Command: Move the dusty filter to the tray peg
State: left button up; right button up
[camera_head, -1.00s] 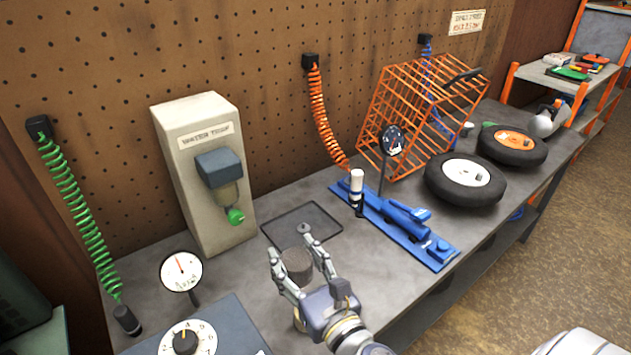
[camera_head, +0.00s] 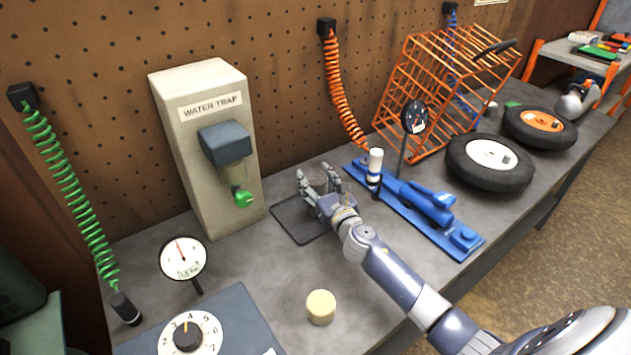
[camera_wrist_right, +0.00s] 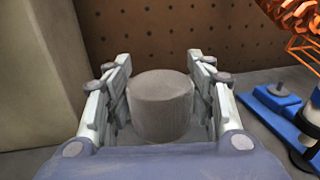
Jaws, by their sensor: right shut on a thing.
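The dusty filter is a grey-brown cylinder (camera_wrist_right: 161,104) between the fingers of my right gripper (camera_head: 322,184), which is shut on it. In the right wrist view the gripper (camera_wrist_right: 160,95) has a finger on each side of the filter. In the head view the fingers partly hide the filter, and it is over the dark flat tray (camera_head: 291,222). The tray peg is not visible; the hand and filter may hide it. I cannot tell whether the filter touches the tray. My left gripper is not in view.
A cream cylinder (camera_head: 321,307) stands on the bench's front part. The water trap housing (camera_head: 212,150) is left of the tray. A blue tool base with a white-capped bottle (camera_head: 375,165) is close on the right. A round gauge (camera_head: 183,258) stands left.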

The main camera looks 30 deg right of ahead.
jog(key=shift+f+b, duration=0.4)
notch_tip(320, 180, down, 4)
jog(key=b, duration=0.4)
jog(key=shift+f, duration=0.15)
jog(key=shift+f+b, duration=0.3)
jog(key=shift+b, duration=0.05)
jog(key=shift+f+b, duration=0.55)
jog(key=shift+f, duration=0.05)
dwell(0.6)
jog(key=o, duration=0.7)
jog(key=shift+s, duration=0.15)
